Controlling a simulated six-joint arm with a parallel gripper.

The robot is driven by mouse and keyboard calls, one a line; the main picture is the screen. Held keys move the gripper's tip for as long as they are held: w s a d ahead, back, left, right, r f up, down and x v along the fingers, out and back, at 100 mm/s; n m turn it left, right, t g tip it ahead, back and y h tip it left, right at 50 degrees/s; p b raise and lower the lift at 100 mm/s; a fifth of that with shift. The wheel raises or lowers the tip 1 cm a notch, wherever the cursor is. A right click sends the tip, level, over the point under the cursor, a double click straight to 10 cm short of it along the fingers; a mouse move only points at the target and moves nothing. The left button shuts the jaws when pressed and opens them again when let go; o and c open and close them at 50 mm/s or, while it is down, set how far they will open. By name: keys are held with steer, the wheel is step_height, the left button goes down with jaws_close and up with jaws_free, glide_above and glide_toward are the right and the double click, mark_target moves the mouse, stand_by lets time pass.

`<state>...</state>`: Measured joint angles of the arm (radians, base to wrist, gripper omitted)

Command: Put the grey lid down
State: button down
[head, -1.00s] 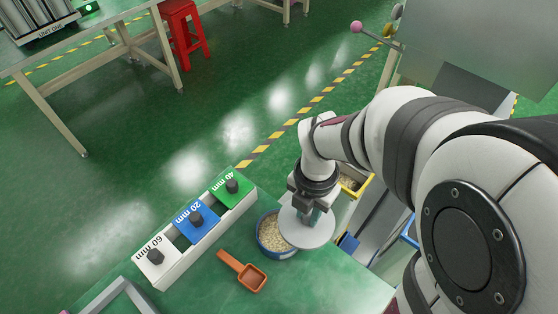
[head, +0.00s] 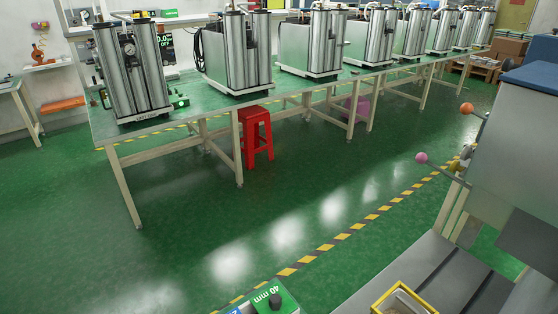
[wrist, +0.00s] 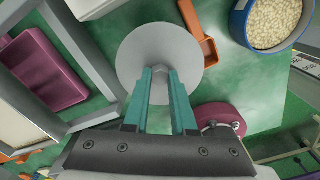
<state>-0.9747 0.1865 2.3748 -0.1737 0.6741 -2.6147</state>
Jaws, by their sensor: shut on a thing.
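The grey lid (wrist: 135,62) is a flat round disc in the wrist view. My gripper (wrist: 160,76) has teal fingers shut on the small knob at its centre. The lid is held over the green table top, and its height above it is hard to tell. The blue-rimmed bowl of pale grains (wrist: 275,24) is at the upper right, uncovered and apart from the lid. The orange scoop (wrist: 208,48) is close beside the lid's right edge in the picture. My gripper and the lid are out of the head view.
In the wrist view, a grey frame (wrist: 92,62) and a magenta tray (wrist: 48,70) are left of the lid. A magenta round thing (wrist: 220,116) is lower right. The head view shows the green 40 mm block (head: 285,301) and a yellow-rimmed bin (head: 385,306).

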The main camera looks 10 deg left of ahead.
steer(key=s+a, duration=0.1)
steer(key=s+f+n, duration=0.1)
steer(key=s, duration=0.1)
steer(key=shift+a+f, duration=0.2)
steer(key=shift+a, duration=0.2)
step_height(320, 180, down, 7)
steer(key=shift+f, duration=0.2)
steer(key=c, duration=0.7)
jaws_free()
steer(key=shift+f, duration=0.1)
steer(key=shift+c, duration=0.2)
